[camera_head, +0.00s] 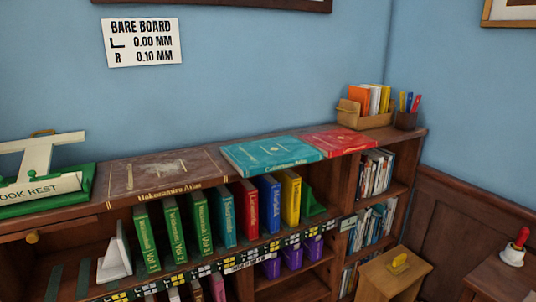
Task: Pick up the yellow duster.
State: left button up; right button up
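Neither of my grippers shows in the head view.
A white bell with a red handle (515,247) stands on a wooden surface (490,277) at the far right. The bookcase top holds a brown atlas (165,175), a teal atlas (270,151), a red book (341,141) and a book rest (45,180). Upright books fill shelves below.

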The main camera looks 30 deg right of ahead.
aim_at(399, 264)
jog(key=z, duration=1.95)
jog(key=i+z, duration=0.1)
jog(key=i+j, duration=0.05)
jog(key=i, duration=0.05)
